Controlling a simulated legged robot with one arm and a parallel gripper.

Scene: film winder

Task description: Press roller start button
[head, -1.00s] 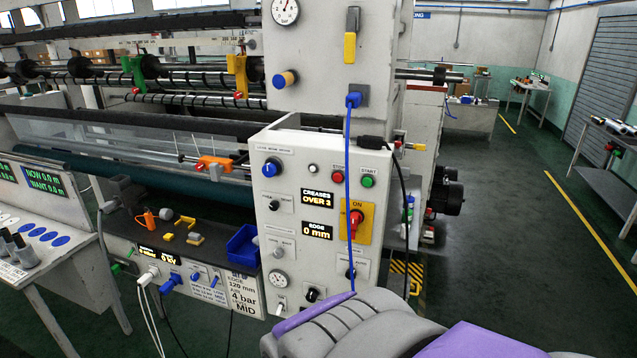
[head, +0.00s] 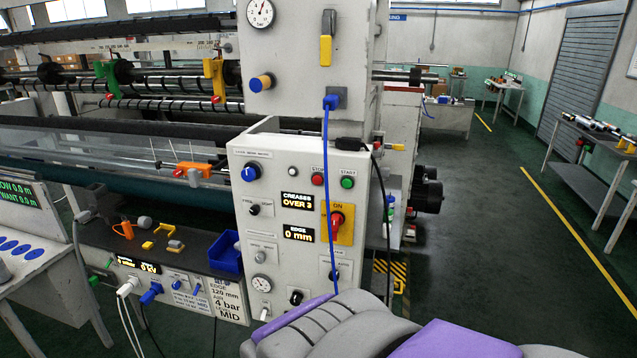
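The green START button (head: 348,183) is on the upper right of the white control panel (head: 254,218), under a START label. The red STOP button (head: 317,180) is just left of it. My gripper (head: 325,328), grey and ribbed with purple parts, shows at the bottom of the head view, low in front of the panel. It appears apart from the START button and nothing covers the button. Its fingertips are not clear, so I cannot tell whether it is open or shut.
A blue cable (head: 327,215) hangs down the panel between STOP and START. A black cable (head: 383,215) hangs along its right edge. A red switch on a yellow plate (head: 346,223) is below START. A blue bin (head: 226,252) stands left. The floor at right is open.

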